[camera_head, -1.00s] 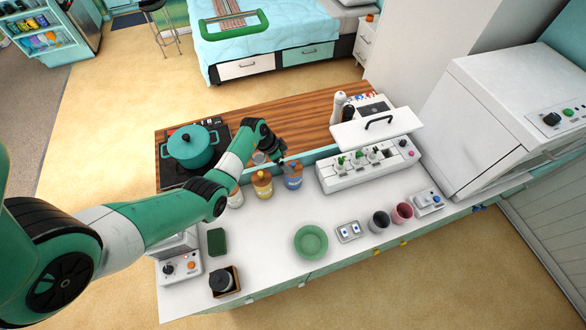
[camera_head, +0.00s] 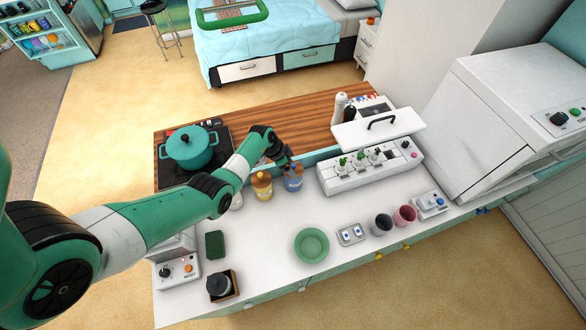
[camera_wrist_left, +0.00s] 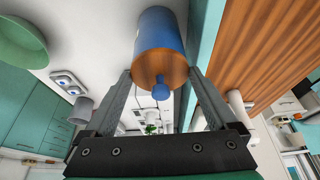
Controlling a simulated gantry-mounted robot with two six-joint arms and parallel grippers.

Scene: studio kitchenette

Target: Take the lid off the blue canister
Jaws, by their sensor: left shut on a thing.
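The blue canister (camera_head: 293,184) stands on the white counter, right of the yellow canister (camera_head: 262,184). My left gripper (camera_head: 290,166) is at its top and partly hides the lid. In the left wrist view the blue canister (camera_wrist_left: 159,28) has a wooden-brown lid (camera_wrist_left: 152,64) with a blue knob (camera_wrist_left: 160,89) pointing toward the camera. The two fingers of my left gripper (camera_wrist_left: 161,73) lie on either side of the lid, shut on it. I see no clear gap between lid and canister. My right gripper is not in view.
A teal pot (camera_head: 192,150) stands on the black hob at the left. A white rack unit (camera_head: 370,167) is close on the right of the canisters. A green plate (camera_head: 311,245) and two cups stand nearer the front. The counter between plate and canisters is clear.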

